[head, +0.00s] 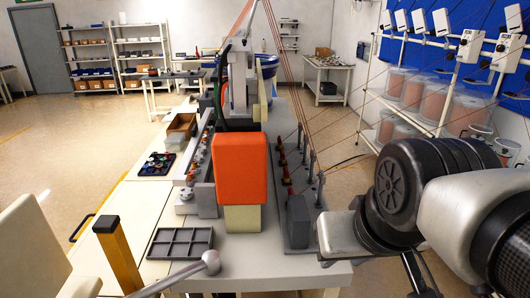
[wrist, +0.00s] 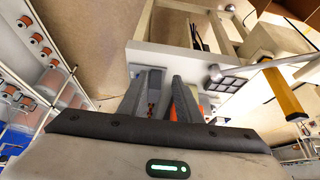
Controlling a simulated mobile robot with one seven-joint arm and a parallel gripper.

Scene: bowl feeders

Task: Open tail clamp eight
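A row of small clamps with red parts (head: 287,181) stands along the grey rail on the right side of the machine table in the head view. No numbers are readable, so I cannot tell which one is tail clamp eight. My gripper (wrist: 160,82) shows in the wrist view with its two dark fingers apart, and I see nothing held. A grey upright block (head: 298,221) at the near end of the rail appears beyond the fingers in the wrist view (wrist: 154,84). In the head view my arm comes in from the right, and the fingers cannot be made out.
A tall orange-topped box (head: 241,168) stands left of the rail. Thin upright posts (head: 320,165) and slanting copper-coloured wires rise beside the clamps. A grey compartment tray (head: 180,243) lies at the table's front left. A white rack with spools (head: 413,93) stands to the right.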

